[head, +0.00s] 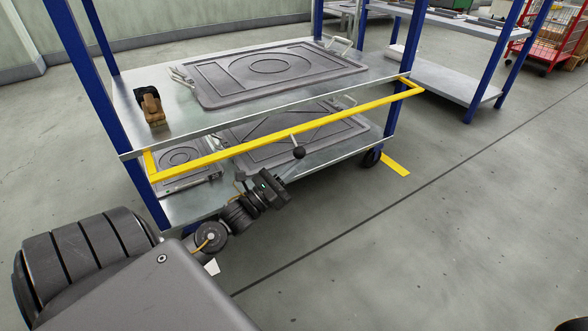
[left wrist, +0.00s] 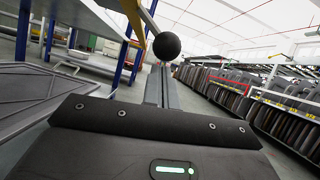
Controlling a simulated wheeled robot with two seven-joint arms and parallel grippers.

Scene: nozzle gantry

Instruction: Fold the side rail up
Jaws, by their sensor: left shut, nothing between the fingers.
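The yellow side rail (head: 235,147) runs along the near long side of the blue-framed cart, standing out from it around upper-shelf height. A short stem near its middle carries a black ball knob (head: 299,152). My left gripper (head: 277,187) is just below and left of the knob in the head view, apart from it. In the left wrist view the ball knob (left wrist: 166,45) shows just past the tips of my narrow closed fingers (left wrist: 161,85), with nothing held between them. My right gripper is out of view.
The cart's upper shelf (head: 150,88) holds a grey moulded panel (head: 270,72) and a brown block-like item (head: 151,106). More panels lie on the lower shelf (head: 185,208). A black caster (head: 371,158) is at the right corner.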

